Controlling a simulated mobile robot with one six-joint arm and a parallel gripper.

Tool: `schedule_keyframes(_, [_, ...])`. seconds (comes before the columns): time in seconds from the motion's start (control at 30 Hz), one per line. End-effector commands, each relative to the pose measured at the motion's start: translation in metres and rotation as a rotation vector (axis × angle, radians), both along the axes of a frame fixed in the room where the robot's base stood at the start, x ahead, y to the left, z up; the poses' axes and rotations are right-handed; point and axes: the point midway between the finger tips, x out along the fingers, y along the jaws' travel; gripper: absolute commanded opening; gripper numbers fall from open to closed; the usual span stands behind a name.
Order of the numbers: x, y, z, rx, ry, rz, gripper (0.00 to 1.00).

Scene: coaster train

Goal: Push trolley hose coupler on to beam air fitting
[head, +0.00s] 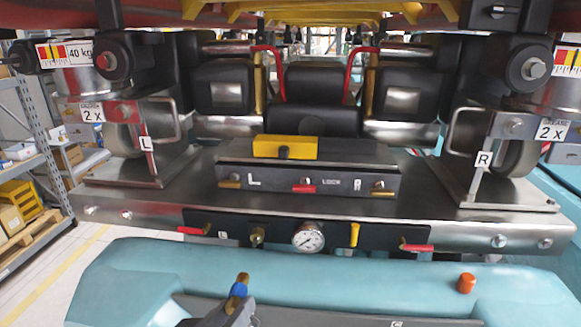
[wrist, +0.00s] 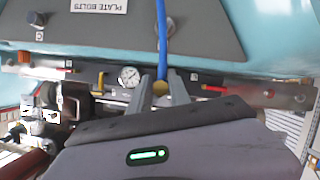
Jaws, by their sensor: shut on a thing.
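My gripper (head: 236,301) is low in the middle of the head view, over the teal trolley, shut on the hose coupler (head: 242,278). The coupler shows as a brass end with a blue part below it. In the wrist view, my gripper (wrist: 161,90) has its two grey fingers on either side of the coupler's round brass part (wrist: 160,88), with the blue hose (wrist: 162,40) running up from it. The beam air fitting (head: 257,235) is a small brass piece on the black panel, left of the gauge. The coupler is apart from it in the head view; in the wrist view the fitting appears hidden.
The black panel (head: 280,243) also carries a pressure gauge (head: 308,238), a yellow lever (head: 354,234) and red levers at both ends. The teal trolley (head: 150,275) spans the front, with an orange knob (head: 466,283). The steel beam (head: 120,208) lies behind.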

Motion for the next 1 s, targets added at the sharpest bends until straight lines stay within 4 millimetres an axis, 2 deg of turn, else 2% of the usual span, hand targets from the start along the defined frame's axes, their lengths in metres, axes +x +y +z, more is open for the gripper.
schedule_keyframes(0.23, [0.0,0.0,-0.004,0.024,-0.002,0.007,0.0])
schedule_keyframes(0.5, [0.038,-0.003,-0.003,0.022,-0.001,0.003,0.0])
schedule_keyframes(0.7, [0.054,-0.004,-0.001,0.021,-0.001,0.006,0.0])
schedule_keyframes(1.0, [0.057,-0.005,0.001,0.02,-0.001,0.006,0.0])
